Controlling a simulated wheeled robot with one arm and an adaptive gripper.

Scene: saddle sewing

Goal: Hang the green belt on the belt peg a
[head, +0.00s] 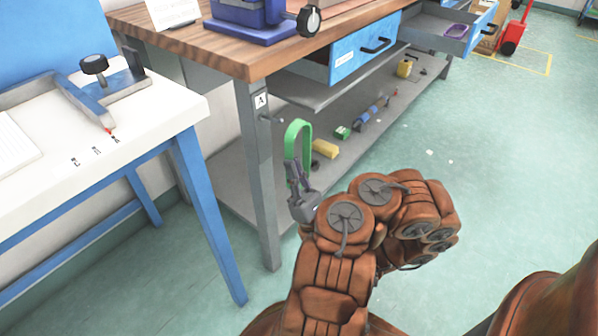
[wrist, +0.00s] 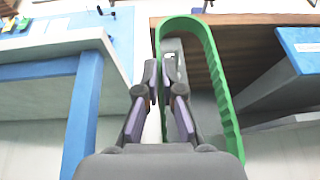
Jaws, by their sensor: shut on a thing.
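The green belt (head: 307,145) is a closed loop standing upright above my gripper (head: 294,168). My gripper is shut on one side of the belt. In the wrist view the belt (wrist: 220,88) arches up and to the right of my gripper (wrist: 162,72). Belt peg a (head: 274,119) is a short peg on the front leg of the wooden workbench, just below a label marked A. In the head view the belt is right of the peg and apart from it. I cannot make out the peg in the wrist view.
The workbench (head: 236,58) has blue drawers, one pulled open (head: 440,33), and a grey lower shelf (head: 232,170) with a yellow block (head: 325,149) and other items. A white table with blue legs (head: 207,215) stands at left. The floor at right is mostly clear.

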